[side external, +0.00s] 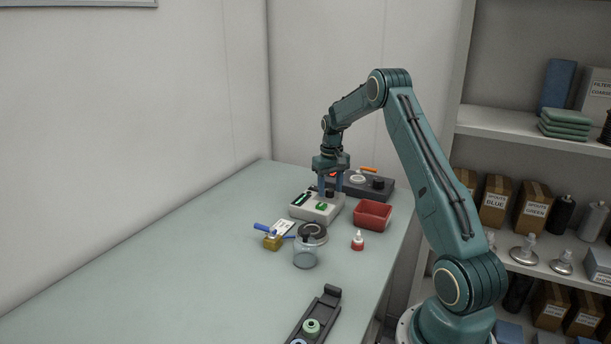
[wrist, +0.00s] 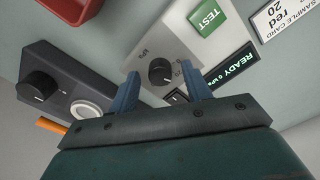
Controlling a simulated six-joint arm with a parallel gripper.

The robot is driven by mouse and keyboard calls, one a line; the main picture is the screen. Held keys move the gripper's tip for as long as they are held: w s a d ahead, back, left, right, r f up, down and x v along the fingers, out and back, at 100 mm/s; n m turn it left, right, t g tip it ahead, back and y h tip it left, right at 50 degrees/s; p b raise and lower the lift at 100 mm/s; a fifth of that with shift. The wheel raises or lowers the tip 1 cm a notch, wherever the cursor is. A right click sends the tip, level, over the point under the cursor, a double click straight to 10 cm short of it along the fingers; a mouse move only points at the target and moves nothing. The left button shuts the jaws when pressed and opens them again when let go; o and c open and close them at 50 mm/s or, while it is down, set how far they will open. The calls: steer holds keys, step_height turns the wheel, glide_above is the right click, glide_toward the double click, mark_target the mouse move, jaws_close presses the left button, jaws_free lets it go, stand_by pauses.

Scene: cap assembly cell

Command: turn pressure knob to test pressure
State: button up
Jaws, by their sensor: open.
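The pressure knob (wrist: 161,71) is a round black dial with a pale pointer line, on the light grey tester (wrist: 171,38). Beside it are a green TEST button (wrist: 208,18) and a lit display (wrist: 228,67) that reads READY and what looks like 0 kPa. My gripper (wrist: 160,73) is open, with one blue finger on each side of the knob and a visible gap to both. In the side view my gripper (side external: 330,187) points straight down over the tester (side external: 309,210), low at the knob. Whether the fingertips reach down past the knob's top is hard to tell.
A dark box (wrist: 62,83) with another black knob (wrist: 40,86) and a white ring stands close beside the tester. A red bin (side external: 373,215), a glass jar (side external: 305,253), a small bottle (side external: 358,240) and a sample card (wrist: 284,17) are nearby. The front left table is clear.

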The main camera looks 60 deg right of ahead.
mark_target(330, 189)
step_height(330, 189, up, 14)
steer(key=shift+f, duration=0.2)
stand_by(0.4)
steer(key=shift+a, duration=0.1)
steer(key=s+a+r+n+t, duration=0.15)
steer(key=a+r, duration=0.25)
steer(key=a, duration=0.4)
steer(key=s+a+r+n+h, duration=0.15)
steer(key=a+r, duration=0.25)
steer(key=a, duration=0.4)
steer(key=s+a+r+t+y, duration=0.15)
steer(key=a+r, duration=0.25)
steer(key=a, duration=0.4)
steer(key=s+a+f+n+t, duration=0.1)
steer(key=s+a+f+n, duration=0.1)
steer(key=s+a, duration=0.5)
steer(key=s+a+f+n+t, duration=0.1)
steer(key=s+a+f, duration=0.2)
steer(key=s+a, duration=0.5)
steer(key=shift+s+a+f+n+t, duration=0.15)
steer(key=shift+s+f+n+t, duration=0.2)
steer(key=shift+s, duration=0.85)
